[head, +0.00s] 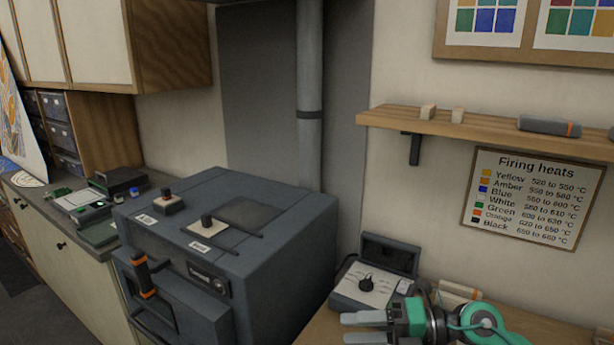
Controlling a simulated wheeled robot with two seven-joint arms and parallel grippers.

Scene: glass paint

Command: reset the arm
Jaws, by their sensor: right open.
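My right gripper (364,328) is at the bottom of the head view, right of centre. Its two grey fingers point left and stand apart, with nothing between them. It is in front of a dark box with an open lid and a black knob (366,283) on its pale top panel. The gripper's teal and black wrist comes in from the lower right. My left gripper does not show.
A dark blue-grey kiln (290,225) with an orange-banded handle (146,277) stands at the centre left. A wooden shelf (480,128) and a firing heats chart (530,200) are on the wall at right. A counter (60,222) with small devices runs along the left.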

